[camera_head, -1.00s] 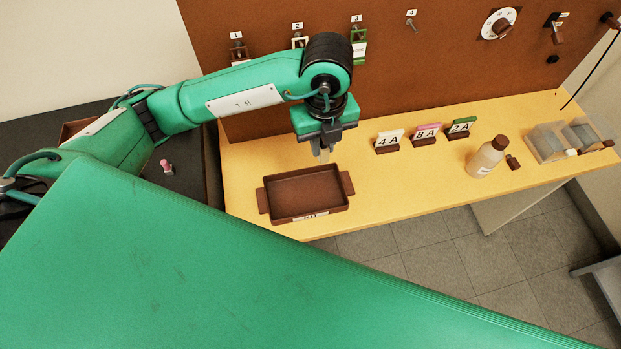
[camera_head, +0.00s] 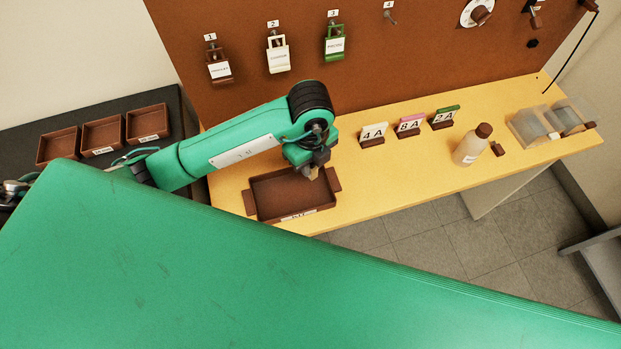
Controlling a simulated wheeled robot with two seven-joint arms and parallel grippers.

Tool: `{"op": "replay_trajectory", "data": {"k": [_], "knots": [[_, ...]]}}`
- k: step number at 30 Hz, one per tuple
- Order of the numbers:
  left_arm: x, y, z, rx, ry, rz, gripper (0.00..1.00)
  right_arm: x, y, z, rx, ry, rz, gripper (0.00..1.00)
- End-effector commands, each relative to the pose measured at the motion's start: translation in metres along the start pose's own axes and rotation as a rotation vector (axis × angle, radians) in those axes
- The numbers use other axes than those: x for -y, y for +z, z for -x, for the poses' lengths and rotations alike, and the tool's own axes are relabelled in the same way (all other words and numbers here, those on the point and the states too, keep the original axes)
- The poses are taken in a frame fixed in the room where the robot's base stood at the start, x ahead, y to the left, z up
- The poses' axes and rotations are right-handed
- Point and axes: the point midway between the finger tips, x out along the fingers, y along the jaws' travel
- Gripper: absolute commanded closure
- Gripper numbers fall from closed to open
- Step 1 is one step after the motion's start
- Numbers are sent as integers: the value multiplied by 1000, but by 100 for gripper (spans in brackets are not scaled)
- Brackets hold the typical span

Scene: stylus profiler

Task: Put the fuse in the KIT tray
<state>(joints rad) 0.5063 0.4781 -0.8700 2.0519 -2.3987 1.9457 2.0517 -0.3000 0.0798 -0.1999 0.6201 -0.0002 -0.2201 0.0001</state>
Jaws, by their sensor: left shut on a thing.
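The KIT tray (camera_head: 277,197) is a brown, shallow tray with side handles on the yellow bench, its label on the near wall. My left gripper (camera_head: 312,174) is over the back right part of the tray and points down. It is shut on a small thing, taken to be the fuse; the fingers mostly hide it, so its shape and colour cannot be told. I cannot tell whether the held thing touches the tray. My right gripper is not in view.
Cards marked 4A (camera_head: 373,134), 8A (camera_head: 409,126) and 2A (camera_head: 445,117) stand right of the tray. A bottle (camera_head: 468,150) and clear boxes (camera_head: 535,125) are farther right. Padlocks hang on the brown board (camera_head: 370,60). Three small brown trays (camera_head: 101,147) sit on the dark left table.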

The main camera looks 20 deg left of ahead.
Motion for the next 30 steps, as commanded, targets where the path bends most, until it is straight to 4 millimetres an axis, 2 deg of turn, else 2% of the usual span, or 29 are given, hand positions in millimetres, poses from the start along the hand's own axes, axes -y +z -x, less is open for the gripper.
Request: {"op": "replay_trajectory", "data": {"k": [3,10,17,29,30], "knots": [[0,0,-22,-1,2,1,100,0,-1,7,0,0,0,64],[0,0,-44,-1,0,0,100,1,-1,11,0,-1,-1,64],[0,0,-76,0,0,0,100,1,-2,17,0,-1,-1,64],[1,0,-84,-1,-2,-1,100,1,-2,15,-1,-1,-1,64],[1,0,-85,-1,-2,-1,81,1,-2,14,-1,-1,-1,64]]}}
